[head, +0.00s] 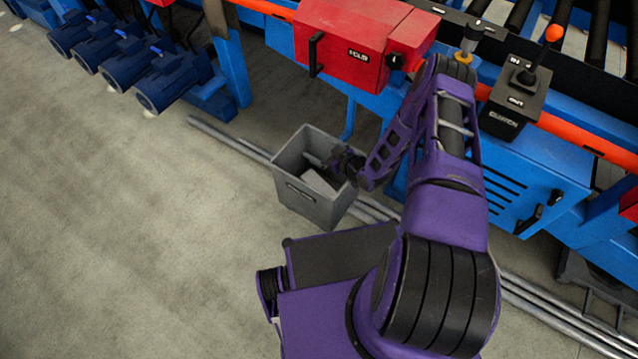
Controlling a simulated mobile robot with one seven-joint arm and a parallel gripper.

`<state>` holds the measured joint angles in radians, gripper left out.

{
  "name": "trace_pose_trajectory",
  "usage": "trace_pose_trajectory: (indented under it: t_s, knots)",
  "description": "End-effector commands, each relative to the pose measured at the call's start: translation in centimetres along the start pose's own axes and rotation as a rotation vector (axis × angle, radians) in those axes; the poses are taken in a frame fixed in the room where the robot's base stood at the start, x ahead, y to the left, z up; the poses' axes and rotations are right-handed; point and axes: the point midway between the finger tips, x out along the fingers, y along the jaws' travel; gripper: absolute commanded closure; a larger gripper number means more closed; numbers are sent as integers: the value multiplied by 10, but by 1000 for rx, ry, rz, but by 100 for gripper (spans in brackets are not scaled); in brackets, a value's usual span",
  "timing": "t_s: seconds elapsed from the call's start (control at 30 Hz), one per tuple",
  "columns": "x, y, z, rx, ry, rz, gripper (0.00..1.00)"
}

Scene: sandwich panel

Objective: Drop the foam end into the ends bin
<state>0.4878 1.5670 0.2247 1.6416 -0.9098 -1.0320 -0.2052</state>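The grey ends bin (311,207) stands on the floor in front of the blue machine, with a small dark label on its front. A pale grey block (318,182), which looks like a foam end, shows within the bin's opening. I cannot tell whether it rests on the bottom. My gripper (337,160) is small and dark at the end of my purple arm, over the right side of the bin's opening. Its fingers are too small and dark to tell whether they are open or hold anything.
Grey pipes (233,141) run along the floor behind and beside the bin. The blue machine carries a red box (345,45) with a black handle and a dark lever box (513,98). Blue motors (172,78) stand at upper left. The floor at left is clear.

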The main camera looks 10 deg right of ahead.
Motion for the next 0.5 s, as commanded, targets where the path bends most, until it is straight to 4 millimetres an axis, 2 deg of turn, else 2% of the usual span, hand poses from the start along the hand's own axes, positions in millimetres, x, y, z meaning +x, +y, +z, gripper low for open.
trace_pose_trajectory:
  t_s: [0.17, 0.27, 0.37, 0.5]
  knots:
    - [-2, 0, 0, 0, -1, 0, 0]
    - [-9, 0, -1, 1, -1, 1, 0]
    - [-25, 1, -1, 2, -2, 2, 0]
    - [-57, 1, -2, 2, -2, 3, 0]
